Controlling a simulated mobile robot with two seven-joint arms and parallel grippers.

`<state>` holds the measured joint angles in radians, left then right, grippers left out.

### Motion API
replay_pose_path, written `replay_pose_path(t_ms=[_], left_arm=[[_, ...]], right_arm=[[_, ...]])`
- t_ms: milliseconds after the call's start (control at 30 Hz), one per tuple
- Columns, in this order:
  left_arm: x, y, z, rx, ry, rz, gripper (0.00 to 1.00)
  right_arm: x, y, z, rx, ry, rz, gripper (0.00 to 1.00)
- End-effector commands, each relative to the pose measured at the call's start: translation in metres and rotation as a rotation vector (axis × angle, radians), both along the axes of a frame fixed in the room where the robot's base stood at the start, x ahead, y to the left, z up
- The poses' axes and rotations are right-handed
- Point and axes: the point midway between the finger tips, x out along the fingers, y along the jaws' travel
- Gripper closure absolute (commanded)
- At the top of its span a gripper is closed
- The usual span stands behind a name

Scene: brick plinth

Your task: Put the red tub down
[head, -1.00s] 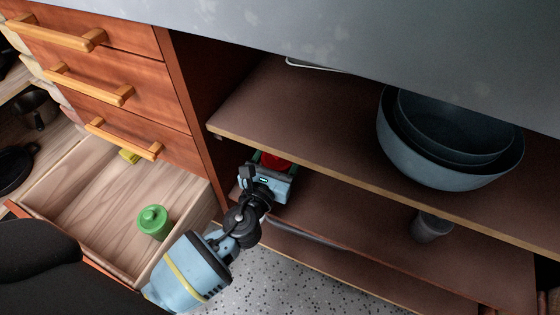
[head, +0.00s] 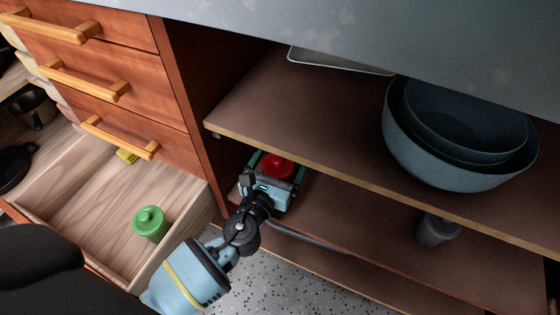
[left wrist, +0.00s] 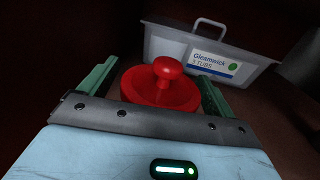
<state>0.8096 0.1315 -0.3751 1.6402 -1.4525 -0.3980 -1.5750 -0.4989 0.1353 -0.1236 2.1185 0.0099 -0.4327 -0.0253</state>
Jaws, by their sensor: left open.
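The red tub (head: 277,166), with a round knob on its lid, is upright at the left end of the lower shelf (head: 330,205). It also shows in the left wrist view (left wrist: 160,88). My left gripper (head: 281,170) reaches in under the upper shelf. Its green fingers are open, one on each side of the tub. In the left wrist view a gap shows beside the tub on the left; contact on the right is hard to tell. The tub's base is hidden behind the gripper body. My right gripper is not in view.
A pale bin (left wrist: 210,55) with a Gleamwick label stands just behind the tub. The upper shelf (head: 290,110) overhangs the arm and carries nested blue bowls (head: 455,170). A grey cup (head: 436,231) stands farther right below. An open drawer at left holds a green tub (head: 150,224).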

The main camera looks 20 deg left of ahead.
Motion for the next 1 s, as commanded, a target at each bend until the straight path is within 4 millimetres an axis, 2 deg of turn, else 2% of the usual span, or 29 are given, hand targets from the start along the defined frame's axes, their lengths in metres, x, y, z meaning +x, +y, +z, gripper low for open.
replay_pose_path(t_ms=[233,700,900,1000], left_arm=[[-0.004,0.0,0.004,0.001,0.001,0.0,0.1],[-0.092,-0.002,0.004,0.001,0.001,-0.001,0.1],[-0.114,-0.002,0.004,0.0,0.0,0.0,0.1],[-0.119,-0.002,0.004,0.0,-0.001,0.0,0.1]], right_arm=[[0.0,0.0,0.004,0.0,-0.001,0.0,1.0],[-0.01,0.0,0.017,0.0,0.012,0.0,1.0],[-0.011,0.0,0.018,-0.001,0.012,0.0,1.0],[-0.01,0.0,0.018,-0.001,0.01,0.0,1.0]])
